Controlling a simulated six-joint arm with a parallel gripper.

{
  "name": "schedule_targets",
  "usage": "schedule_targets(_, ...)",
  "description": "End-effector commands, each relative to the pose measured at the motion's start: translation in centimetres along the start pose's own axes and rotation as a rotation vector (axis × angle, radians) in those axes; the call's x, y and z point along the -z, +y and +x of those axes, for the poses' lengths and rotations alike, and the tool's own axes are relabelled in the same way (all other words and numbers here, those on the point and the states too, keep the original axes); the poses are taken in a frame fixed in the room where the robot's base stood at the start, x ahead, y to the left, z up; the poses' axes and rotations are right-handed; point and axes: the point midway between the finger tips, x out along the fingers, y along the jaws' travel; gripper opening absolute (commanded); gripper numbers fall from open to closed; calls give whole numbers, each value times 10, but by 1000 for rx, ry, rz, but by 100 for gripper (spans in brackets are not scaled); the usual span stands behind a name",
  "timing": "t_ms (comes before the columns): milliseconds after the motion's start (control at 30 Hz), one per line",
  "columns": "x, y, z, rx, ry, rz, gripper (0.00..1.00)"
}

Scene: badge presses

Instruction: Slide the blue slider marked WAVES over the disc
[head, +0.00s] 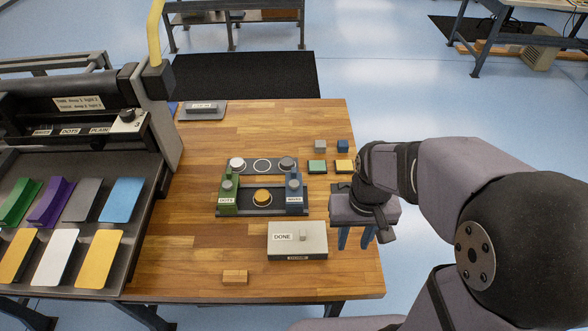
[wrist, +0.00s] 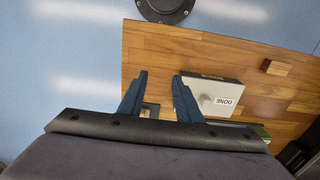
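The blue slider marked WAVES (head: 296,199) stands at the right end of a dark press board (head: 262,211) in the head view. A green slider marked DOTS (head: 228,201) stands at the left end. The orange disc (head: 262,196) lies between them inside a white ring, uncovered. My gripper (head: 355,240) is to the right of the blue slider, apart from it, near the table's right edge. Its blue fingers point down, spread with nothing between them. The wrist view also shows my gripper (wrist: 160,76) with its fingers apart; the blue slider is not clearly visible there.
A grey DONE box (head: 285,248) stands in front of the board; it also shows in the wrist view (wrist: 208,90). A small wooden block (head: 235,276) lies nearer the front. Several small coloured blocks and tiles (head: 317,167) sit behind right. A large machine (head: 90,150) stands left.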

Motion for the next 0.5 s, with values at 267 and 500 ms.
schedule_targets(267,99,-34,-32,0,-2,-5,31)
schedule_targets(500,174,-75,-46,0,-4,-5,31)
